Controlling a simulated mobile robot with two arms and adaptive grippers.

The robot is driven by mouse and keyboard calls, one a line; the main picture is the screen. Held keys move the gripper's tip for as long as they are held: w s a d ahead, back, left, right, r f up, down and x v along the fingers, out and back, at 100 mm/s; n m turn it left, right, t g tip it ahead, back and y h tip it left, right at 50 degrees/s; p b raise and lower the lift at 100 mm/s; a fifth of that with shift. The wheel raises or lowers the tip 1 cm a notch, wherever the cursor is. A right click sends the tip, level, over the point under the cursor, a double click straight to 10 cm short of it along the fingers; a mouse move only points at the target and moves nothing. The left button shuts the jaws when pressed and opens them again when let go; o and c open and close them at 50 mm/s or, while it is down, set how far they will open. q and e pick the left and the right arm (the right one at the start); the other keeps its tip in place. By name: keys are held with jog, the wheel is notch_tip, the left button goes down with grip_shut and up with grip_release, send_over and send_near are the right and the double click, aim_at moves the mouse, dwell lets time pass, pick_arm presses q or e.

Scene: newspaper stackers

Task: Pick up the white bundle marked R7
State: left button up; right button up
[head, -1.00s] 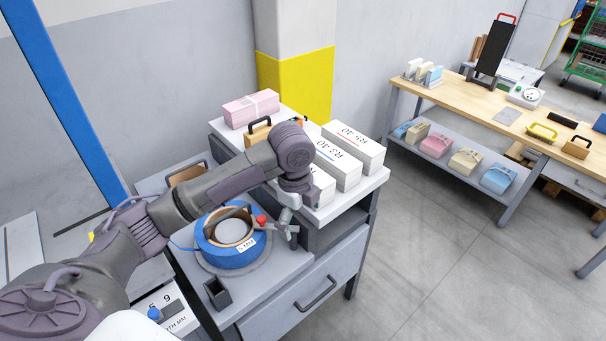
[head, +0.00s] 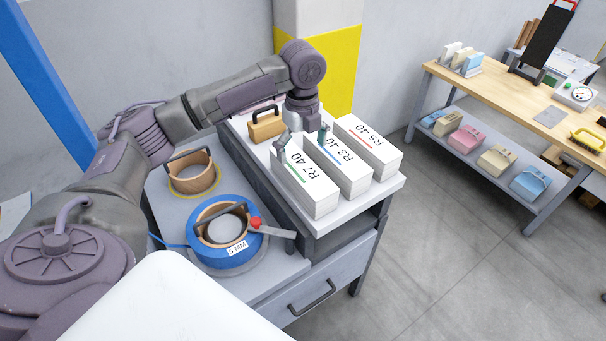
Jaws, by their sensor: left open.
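The white bundle marked R7 40 (head: 306,184), with a green line, lies on the raised white shelf top (head: 388,190). It is the leftmost of three white bundles in a row. My left gripper (head: 304,140) points down at the far end of R7, open. One fingertip is by the left side of R7 and the other is near the gap toward R3. I cannot tell how low the fingers are or whether they touch. R3 40 (head: 345,166), with a blue line, and R5 40 (head: 372,147), with a red line, are to the right. My right gripper is out of view.
A tan block with a black handle (head: 266,128) stands left of the bundles. A blue ring labelled 5 MM (head: 226,259) and a wooden ring (head: 194,182) sit on the lower grey top. A wooden bench (head: 500,100) stands at right, beyond clear floor.

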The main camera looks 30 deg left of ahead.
aim_at(302, 166)
pick_arm(q)
notch_tip(302, 166, down, 3)
jog(key=shift+w+r, duration=0.1)
jog(key=shift+w+f, duration=0.1)
jog(key=shift+f, duration=0.3)
jog(key=shift+f+p, duration=0.3)
jog(key=shift+f, duration=0.3)
jog(key=f, duration=0.3)
jog(key=shift+s+a+f+p, duration=0.1)
jog(key=shift+s+f+p, duration=0.1)
jog(key=shift+f+p, duration=0.1)
jog(key=shift+f, duration=0.2)
jog(key=shift+c, duration=0.7)
jog(key=c, duration=1.6)
jog(key=shift+w+r, duration=0.1)
jog(key=shift+c, duration=0.8)
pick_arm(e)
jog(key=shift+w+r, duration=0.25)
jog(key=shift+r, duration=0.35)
pick_arm(q)
jog(key=shift+r, duration=0.1)
